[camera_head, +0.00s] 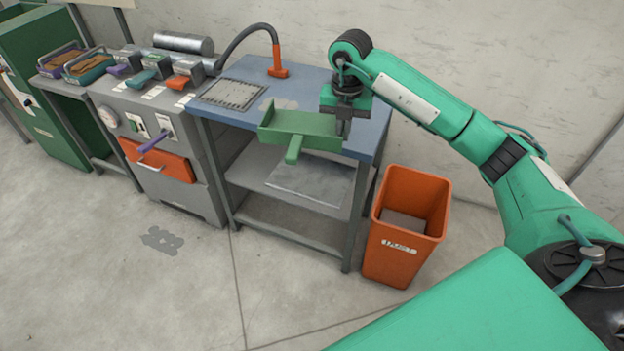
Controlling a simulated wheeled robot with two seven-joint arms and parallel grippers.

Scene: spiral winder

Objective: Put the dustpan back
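The green dustpan (305,125) is at the front edge of the blue-topped workbench (235,108). Its short handle points toward me, past the bench edge. I cannot tell whether it rests on the top or is held just above it. My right gripper (343,127) points down at the dustpan's right side, with a dark finger against or right beside its wall. The fingertips are partly hidden, so I cannot see whether they are closed on it. My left gripper is not in view.
An orange bin (408,225) stands right of the bench. A hose with an orange base (277,68) and a grate (231,94) are on the bench top. A grey sheet (312,180) lies on the shelf below. A grey machine (165,115) stands left. The floor in front is open.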

